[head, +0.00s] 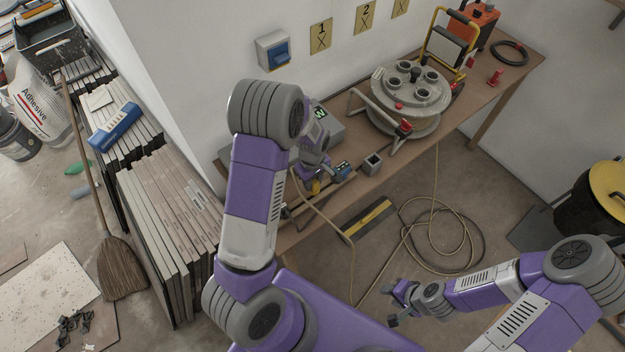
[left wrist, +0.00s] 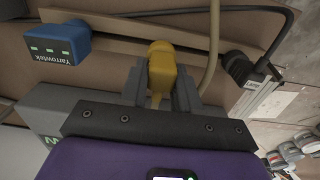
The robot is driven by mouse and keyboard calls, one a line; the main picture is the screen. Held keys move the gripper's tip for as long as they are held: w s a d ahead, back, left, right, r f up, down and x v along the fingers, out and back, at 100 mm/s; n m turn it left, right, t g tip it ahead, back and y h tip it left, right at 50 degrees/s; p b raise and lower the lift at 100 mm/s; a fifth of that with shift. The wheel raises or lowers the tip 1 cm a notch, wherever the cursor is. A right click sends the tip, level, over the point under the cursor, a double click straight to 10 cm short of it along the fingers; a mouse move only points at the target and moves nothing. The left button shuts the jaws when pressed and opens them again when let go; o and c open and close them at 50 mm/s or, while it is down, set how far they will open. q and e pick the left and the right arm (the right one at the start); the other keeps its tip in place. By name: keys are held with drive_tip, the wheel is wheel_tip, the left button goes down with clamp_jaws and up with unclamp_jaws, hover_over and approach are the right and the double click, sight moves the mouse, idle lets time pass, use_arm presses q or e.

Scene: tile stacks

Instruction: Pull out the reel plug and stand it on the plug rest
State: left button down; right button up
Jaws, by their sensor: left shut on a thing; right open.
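My left gripper (head: 312,180) is at the near side of the workbench, shut on a yellow plug (left wrist: 162,68). In the left wrist view the plug sits between the two grey fingers. Whether it still sits in a socket I cannot tell. A cream cable (left wrist: 213,50) runs close beside it; their join is hidden. A small grey block with a dark square opening (head: 372,163), seemingly the plug rest, stands on the bench to the right of the left gripper. The cable reel (head: 408,103) stands further back on the bench. My right gripper (head: 400,303) is open and empty, low in front of the bench.
A blue Yarrowtek block (left wrist: 62,42) lies near the plug; a black plug labelled Lamp (left wrist: 238,66) is on the other side. A work lamp (head: 447,48) and red-orange case (head: 478,22) stand behind the reel. Cream cable (head: 440,235) coils on the floor. Tile stacks (head: 165,215) stand left.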

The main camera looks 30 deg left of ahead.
use_arm(q)
drive_tip(key=shift+f+b, duration=1.05)
drive_tip(key=shift+f, duration=0.25)
idle(0.4)
drive_tip(key=c, duration=0.7)
unclamp_jaws()
drive_tip(key=shift+c, duration=0.2)
drive_tip(key=shift+r, duration=0.15)
drive_tip(key=shift+r+p, duration=2.5)
drive_tip(key=shift+r, duration=0.45)
wheel_tip(320, 180, up, 8)
drive_tip(key=shift+f+p, duration=0.2)
drive_tip(key=shift+p, duration=0.1)
